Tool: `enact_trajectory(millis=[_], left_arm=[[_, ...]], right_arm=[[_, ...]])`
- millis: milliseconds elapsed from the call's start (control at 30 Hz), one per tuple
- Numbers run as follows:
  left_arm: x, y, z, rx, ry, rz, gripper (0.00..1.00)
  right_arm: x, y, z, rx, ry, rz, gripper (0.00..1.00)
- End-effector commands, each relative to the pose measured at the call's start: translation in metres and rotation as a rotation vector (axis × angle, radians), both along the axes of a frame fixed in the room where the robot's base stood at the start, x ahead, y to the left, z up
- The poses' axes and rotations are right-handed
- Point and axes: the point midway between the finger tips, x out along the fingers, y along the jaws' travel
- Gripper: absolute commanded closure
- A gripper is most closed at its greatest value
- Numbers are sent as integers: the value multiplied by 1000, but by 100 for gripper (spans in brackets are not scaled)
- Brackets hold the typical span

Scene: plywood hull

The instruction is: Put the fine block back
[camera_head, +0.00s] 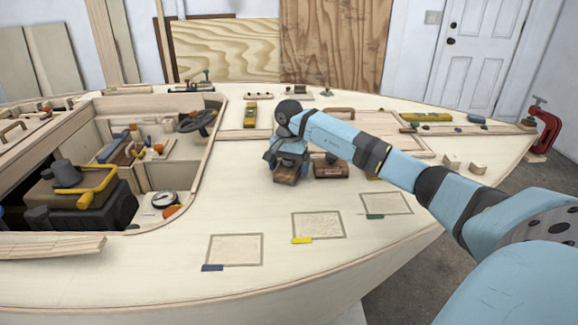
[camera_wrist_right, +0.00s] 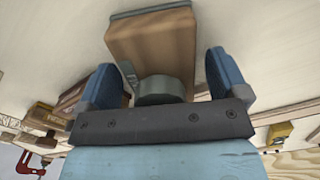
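A brown wooden block (camera_head: 285,174) with a dark top sits on the pale deck, under my right gripper (camera_head: 288,153). In the right wrist view the block (camera_wrist_right: 155,45) has a grey round knob (camera_wrist_right: 160,90) and a grey strip at its far end. My right gripper (camera_wrist_right: 161,80) has its two blue fingers apart, one on each side of the knob, with gaps showing. A second similar block (camera_head: 331,170) sits just right of it. A third is mostly hidden behind my right arm. I cannot tell which block is the fine one. My left gripper is not in view.
An open cockpit with tools is at left. A red clamp (camera_head: 545,128) grips the right tip.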

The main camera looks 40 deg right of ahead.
Motion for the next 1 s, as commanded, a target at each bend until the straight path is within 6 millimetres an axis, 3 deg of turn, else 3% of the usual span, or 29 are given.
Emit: enact_trajectory(millis=[233,700,1000], left_arm=[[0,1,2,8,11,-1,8],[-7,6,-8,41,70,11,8],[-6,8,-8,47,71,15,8]], right_arm=[[0,0,14,-1,-2,0,8],[0,0,107,0,-2,1,8],[0,0,123,0,0,0,8]])
